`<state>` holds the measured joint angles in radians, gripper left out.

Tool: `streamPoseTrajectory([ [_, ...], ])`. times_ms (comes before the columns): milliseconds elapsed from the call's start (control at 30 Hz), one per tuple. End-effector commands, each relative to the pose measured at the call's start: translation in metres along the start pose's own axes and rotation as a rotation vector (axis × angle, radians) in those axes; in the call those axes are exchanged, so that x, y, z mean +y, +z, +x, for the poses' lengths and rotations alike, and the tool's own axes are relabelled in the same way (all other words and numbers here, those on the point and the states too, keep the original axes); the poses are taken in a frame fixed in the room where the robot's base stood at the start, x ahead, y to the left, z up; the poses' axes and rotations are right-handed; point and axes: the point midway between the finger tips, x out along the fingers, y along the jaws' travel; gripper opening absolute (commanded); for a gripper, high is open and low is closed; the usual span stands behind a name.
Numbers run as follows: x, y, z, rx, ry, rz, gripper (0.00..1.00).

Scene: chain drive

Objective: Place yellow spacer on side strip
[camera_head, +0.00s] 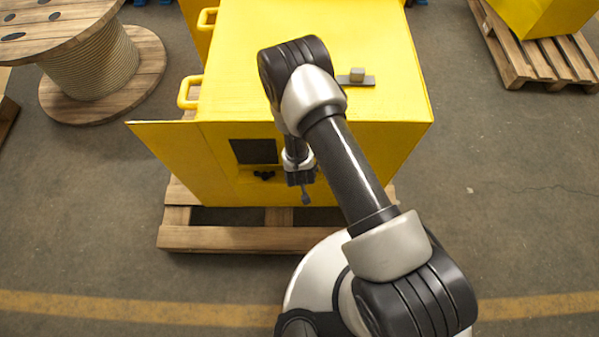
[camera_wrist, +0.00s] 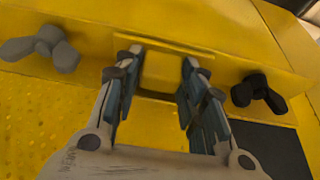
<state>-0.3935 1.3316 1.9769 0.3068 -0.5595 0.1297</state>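My gripper (camera_wrist: 162,62) is in front of the yellow machine's front face. In the wrist view a yellow block, apparently the yellow spacer (camera_wrist: 163,72), fills the gap between the fingertips, and both fingers seem to press its sides. A raised yellow edge (camera_wrist: 200,67) lies just beyond it; whether the block touches it I cannot tell. A grey wing knob (camera_wrist: 40,48) is left of the fingers and a black wing knob (camera_wrist: 258,93) right of them. In the head view my gripper (camera_head: 301,183) points down and hides the spacer. I cannot tell which part is the side strip.
The yellow machine (camera_head: 220,55) stands on a wooden pallet (camera_head: 235,238). A dark opening (camera_head: 254,151) is near the black knob. On the top lies a dark flat plate (camera_head: 367,82) with a small grey block (camera_head: 357,75). A flap (camera_head: 165,140) juts out at left. A cable reel (camera_head: 92,70) stands apart.

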Motion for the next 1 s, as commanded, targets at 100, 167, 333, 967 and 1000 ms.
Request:
streamPoseTrajectory([
  [100, 0.000, 0.000, 0.000, 0.000, 0.000, 0.000, 0.49],
  [167, 0.000, 0.000, 0.000, 0.000, 0.000, 0.000, 0.53],
  [333, 0.000, 0.000, 0.000, -0.001, 0.000, 0.000, 0.53],
  [967, 0.000, -0.003, -0.087, 0.000, 0.000, -0.001, 0.53],
  [1000, 0.000, -0.003, -0.095, 0.000, 0.000, -0.002, 0.53],
])
